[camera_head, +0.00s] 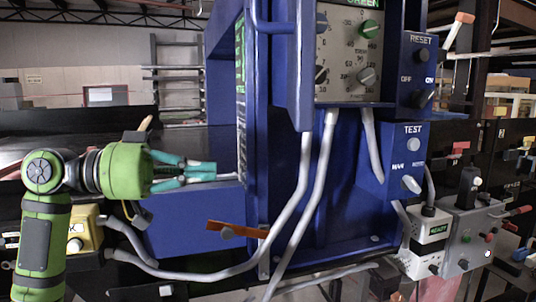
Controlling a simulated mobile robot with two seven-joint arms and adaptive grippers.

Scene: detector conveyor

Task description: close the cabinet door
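The blue cabinet (340,200) stands in the middle of the view. A tall blue panel (259,120), seen nearly edge-on, stands at its left side and looks like the door, standing open; its hinge is hard to make out. My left gripper (228,177) comes in from the left and points right. Its teal fingers run together at the tips, with nothing seen between them. The tips are close to the panel's left edge; I cannot tell whether they touch. My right gripper is not in view.
Grey cables (290,212) hang from the dial panel (349,50) and run across the front. An orange lever (237,229) sticks out at lower middle. A grey switch box (468,237) and a white READY box (427,243) stand at right.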

